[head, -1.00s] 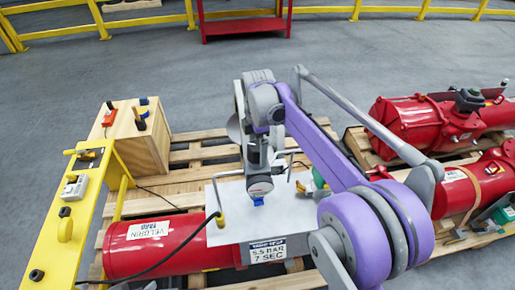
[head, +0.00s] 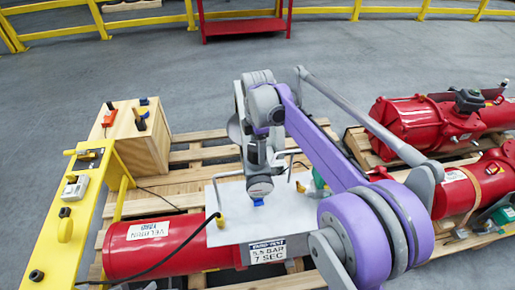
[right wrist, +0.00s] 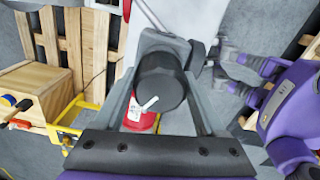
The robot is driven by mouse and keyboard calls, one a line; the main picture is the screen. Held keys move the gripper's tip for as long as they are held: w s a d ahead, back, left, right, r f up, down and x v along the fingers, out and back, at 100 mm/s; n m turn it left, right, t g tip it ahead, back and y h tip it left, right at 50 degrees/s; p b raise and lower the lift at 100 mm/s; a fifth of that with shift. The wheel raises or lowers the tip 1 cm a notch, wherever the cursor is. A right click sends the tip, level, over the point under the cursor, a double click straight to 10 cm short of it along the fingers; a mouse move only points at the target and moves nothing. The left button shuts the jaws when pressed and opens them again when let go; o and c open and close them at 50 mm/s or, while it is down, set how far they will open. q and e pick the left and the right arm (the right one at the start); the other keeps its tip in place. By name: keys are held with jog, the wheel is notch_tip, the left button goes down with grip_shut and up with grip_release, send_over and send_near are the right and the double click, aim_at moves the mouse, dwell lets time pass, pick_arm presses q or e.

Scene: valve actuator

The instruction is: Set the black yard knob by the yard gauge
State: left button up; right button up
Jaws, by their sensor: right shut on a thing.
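The black knob (right wrist: 160,82) is a round dark cylinder with a white pointer mark on its end in the right wrist view. My right gripper (right wrist: 162,72) is shut on it, one finger on each side. In the head view my right gripper (head: 256,160) reaches down over the pale plate and hides the knob. A sign (head: 268,251) reads 5.5 BAR, 7 SEC. My left gripper (right wrist: 236,70) shows only in the right wrist view, fingers apart and empty.
A red cylinder (head: 160,243) lies left of the plate on wooden pallets. A yellow panel (head: 52,235) with switches and a wooden box (head: 140,140) stand at the left. More red actuators (head: 415,125) lie at the right. A black cable crosses the red cylinder.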

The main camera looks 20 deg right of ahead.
jog(key=m, duration=0.7)
jog(key=shift+s, duration=0.1)
jog(key=m, duration=1.3)
jog(key=shift+a+m, duration=0.15)
jog(key=shift+m, duration=0.15)
jog(key=m, duration=0.6)
jog(key=shift+m, duration=0.3)
jog(key=o, duration=1.3)
